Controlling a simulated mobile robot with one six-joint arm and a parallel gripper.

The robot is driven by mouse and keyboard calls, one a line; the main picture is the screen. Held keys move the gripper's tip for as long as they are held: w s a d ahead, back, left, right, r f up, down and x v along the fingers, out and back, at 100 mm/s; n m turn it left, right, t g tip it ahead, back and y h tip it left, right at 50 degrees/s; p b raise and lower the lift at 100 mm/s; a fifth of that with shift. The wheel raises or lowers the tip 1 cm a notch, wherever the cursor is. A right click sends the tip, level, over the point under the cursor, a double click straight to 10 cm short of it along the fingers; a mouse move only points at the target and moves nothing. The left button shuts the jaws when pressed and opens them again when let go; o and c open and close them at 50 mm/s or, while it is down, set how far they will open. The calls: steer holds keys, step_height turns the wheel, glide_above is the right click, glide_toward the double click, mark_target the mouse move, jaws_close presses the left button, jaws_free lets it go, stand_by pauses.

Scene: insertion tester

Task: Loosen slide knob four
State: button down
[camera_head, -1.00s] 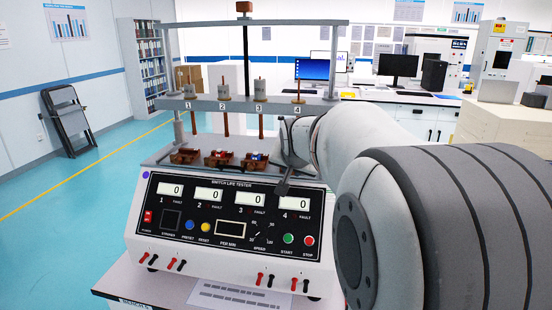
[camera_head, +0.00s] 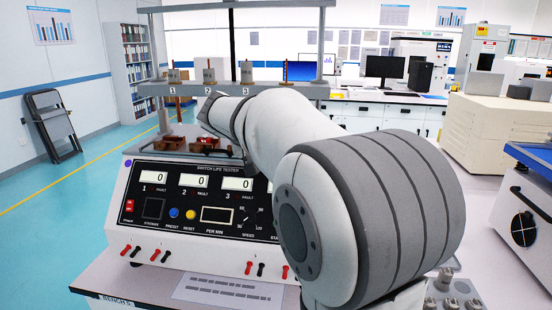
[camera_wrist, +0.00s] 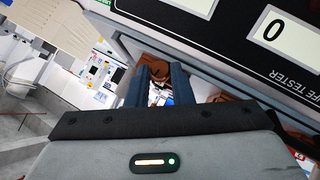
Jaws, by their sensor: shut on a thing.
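My gripper (camera_wrist: 159,70) shows in the wrist view with its two dark blue fingers close on either side of a small brown part (camera_wrist: 159,72). I cannot tell for sure that this part is slide knob four. In the head view my forearm covers the tester's fourth station and my fingers are not clearly visible. The switch life tester (camera_head: 190,228) stands on the bench. Its brown clamps (camera_head: 170,143) sit on the bed, and the right-hand ones are partly hidden. Grey heads above stations one (camera_head: 173,75), two (camera_head: 209,74) and three (camera_head: 246,73) show on the crossbar.
The panel's visible displays (camera_head: 153,177) read 0. A printed sheet (camera_head: 228,290) lies in front of the tester on the bench. A blue-topped unit (camera_head: 530,155) stands at the right. Open floor (camera_head: 85,190) lies to the left.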

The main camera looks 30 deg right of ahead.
steer(key=shift+a+f+n+h+b, duration=0.1)
steer(key=shift+f+n+h+b, duration=0.05)
steer(key=shift+n+h+b, duration=0.2)
stand_by(0.4)
steer(key=c, duration=1.6)
jaws_free()
steer(key=shift+o, duration=0.2)
steer(key=v, duration=0.8)
steer(key=shift+w, duration=0.2)
